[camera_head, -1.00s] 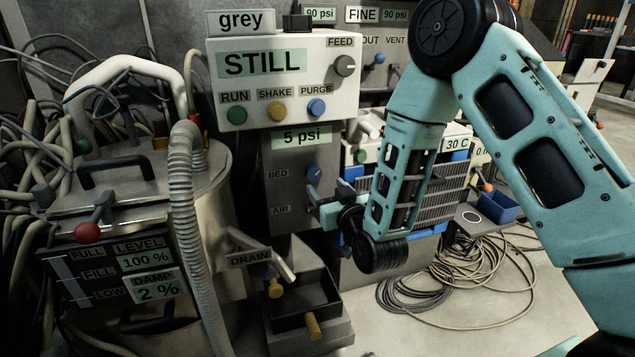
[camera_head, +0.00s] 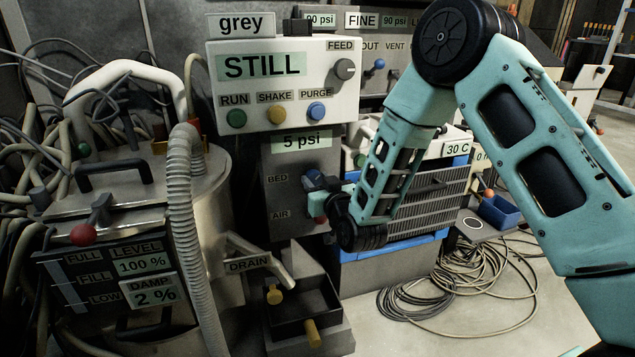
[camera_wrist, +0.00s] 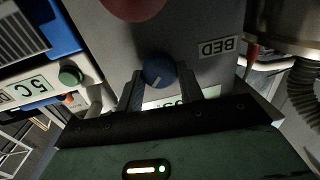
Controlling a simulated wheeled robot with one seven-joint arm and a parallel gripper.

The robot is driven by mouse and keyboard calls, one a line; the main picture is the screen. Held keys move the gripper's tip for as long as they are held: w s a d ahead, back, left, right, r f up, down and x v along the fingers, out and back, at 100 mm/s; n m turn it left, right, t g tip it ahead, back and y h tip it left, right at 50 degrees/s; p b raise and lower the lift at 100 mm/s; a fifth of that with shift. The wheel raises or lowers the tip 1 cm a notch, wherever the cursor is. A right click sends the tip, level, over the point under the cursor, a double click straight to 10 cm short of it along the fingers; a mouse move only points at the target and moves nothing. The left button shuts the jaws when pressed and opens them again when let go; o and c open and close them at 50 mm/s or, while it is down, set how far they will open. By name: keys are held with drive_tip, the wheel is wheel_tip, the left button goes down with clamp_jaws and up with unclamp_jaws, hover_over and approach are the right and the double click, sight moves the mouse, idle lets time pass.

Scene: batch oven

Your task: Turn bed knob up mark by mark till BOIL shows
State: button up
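The grey panel's display (camera_head: 262,65) reads STILL. The bed knob shows in the wrist view as a round blue knob (camera_wrist: 158,70) with a pale pointer line, next to the upside-down BED label (camera_wrist: 217,47). My gripper (camera_wrist: 160,73) has its two fingers on either side of this knob, apart, with small gaps seeming to remain. In the head view my gripper (camera_head: 318,183) is at the BED knob and mostly hides it. The red air knob (camera_wrist: 133,6) is at the top edge of the wrist view.
A 5 psi readout (camera_head: 300,141) sits above BED. The feed knob (camera_head: 345,69) and the green, yellow and blue buttons are higher up. The drain lever (camera_head: 270,260) and a dark tray (camera_head: 318,300) are below. A ribbed hose (camera_head: 182,190) stands left; coiled cables (camera_head: 455,285) lie right.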

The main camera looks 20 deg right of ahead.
drive_tip(key=shift+m, duration=0.3)
drive_tip(key=m, duration=0.2)
drive_tip(key=m+b, duration=0.1)
drive_tip(key=shift+f+m, duration=0.2)
drive_tip(key=shift+m, duration=0.2)
drive_tip(key=shift+m+t+b, duration=0.4)
drive_tip(key=shift+m+b, duration=0.15)
drive_tip(key=shift+m, duration=1.75)
drive_tip(key=o, duration=1)
drive_tip(key=shift+s, duration=0.1)
